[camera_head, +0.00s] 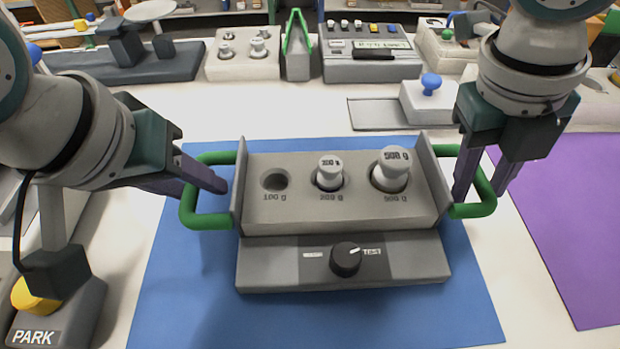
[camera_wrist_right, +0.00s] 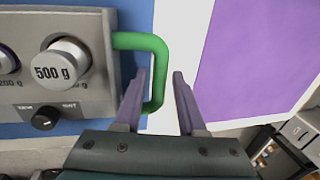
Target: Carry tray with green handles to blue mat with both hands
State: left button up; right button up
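The grey tray (camera_head: 285,212) with green handles lies on the blue mat (camera_head: 190,290). A white 200 g weight (camera_head: 329,172) and a larger 500 g weight (camera_head: 392,170) stand in its holes; the 100 g hole is empty. My left gripper (camera_head: 202,188) is at the left green handle (camera_head: 210,222), one finger reaching inside the loop; it looks open. My right gripper (camera_head: 482,190) straddles the right green handle (camera_head: 474,210), one finger on either side of the outer bar. The right wrist view shows these fingers (camera_wrist_right: 160,76) apart, with a gap beside the bar.
A purple mat (camera_head: 575,220) lies to the right. A PARK block (camera_head: 60,315) is at the front left. Several devices, including a keypad unit (camera_head: 370,68), line the back.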

pick_arm(q)
jog(key=shift+o, duration=0.5)
pick_arm(e)
jog(key=shift+o, duration=0.5)
jog(key=shift+a, duration=0.1)
jog(key=shift+r, duration=0.3)
pick_arm(q)
jog(key=v, duration=1.2)
pick_arm(e)
notch_tip(320, 180, up, 11)
jog(key=a, duration=0.2)
jog(key=shift+a, duration=0.15)
jog(key=shift+s+r, duration=0.1)
